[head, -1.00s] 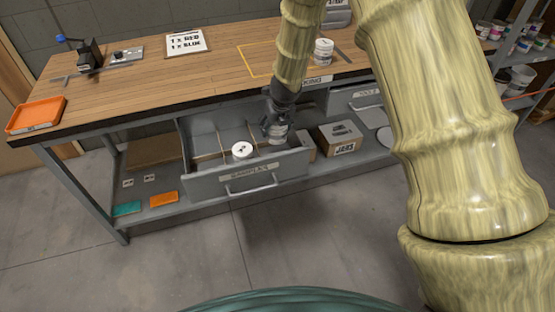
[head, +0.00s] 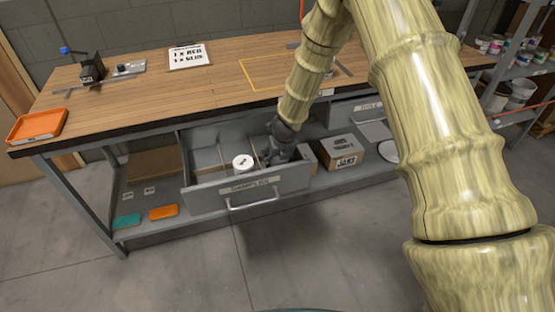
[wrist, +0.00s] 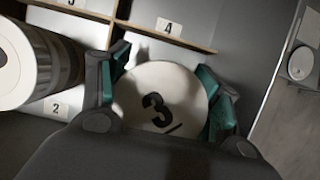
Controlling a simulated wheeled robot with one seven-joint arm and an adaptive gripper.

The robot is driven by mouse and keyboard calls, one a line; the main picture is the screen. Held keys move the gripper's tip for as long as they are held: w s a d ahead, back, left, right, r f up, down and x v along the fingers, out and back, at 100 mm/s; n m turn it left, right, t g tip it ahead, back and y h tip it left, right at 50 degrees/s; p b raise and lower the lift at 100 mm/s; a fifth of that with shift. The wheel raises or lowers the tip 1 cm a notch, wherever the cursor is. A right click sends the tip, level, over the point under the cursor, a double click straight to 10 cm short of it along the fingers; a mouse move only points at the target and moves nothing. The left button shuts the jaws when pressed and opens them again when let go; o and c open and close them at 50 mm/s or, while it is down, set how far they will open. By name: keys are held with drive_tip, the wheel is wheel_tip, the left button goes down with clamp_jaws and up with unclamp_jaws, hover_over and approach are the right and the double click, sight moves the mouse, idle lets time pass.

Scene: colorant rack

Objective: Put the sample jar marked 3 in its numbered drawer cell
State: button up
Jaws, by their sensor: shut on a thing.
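The sample jar marked 3 (wrist: 160,95) shows its white lid with a black 3 in the wrist view. My gripper (wrist: 162,92) has its teal-padded fingers on both sides of this jar and is shut on it. In the head view my gripper (head: 279,152) is down inside the right part of the open samples drawer (head: 250,188), and the jar is hidden there. The wrist view shows cell labels 4 (wrist: 169,27) and 2 (wrist: 56,107), and a partly cut-off label reading 3 beyond the divider. I cannot tell whether the jar touches the drawer floor.
Another white-lidded jar (head: 243,162) stands in the drawer left of my gripper; it also shows in the wrist view (wrist: 32,65), close to my left finger. Wooden dividers split the drawer. A cardboard box (head: 340,152) sits on the shelf to the right.

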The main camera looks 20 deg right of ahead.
drive_tip(key=shift+f, duration=0.45)
drive_tip(key=shift+f, duration=0.1)
drive_tip(key=o, duration=0.9)
drive_tip(key=shift+r, duration=0.2)
drive_tip(key=v, duration=1.1)
drive_tip(key=shift+s+r, duration=0.15)
drive_tip(key=shift+r, duration=0.25)
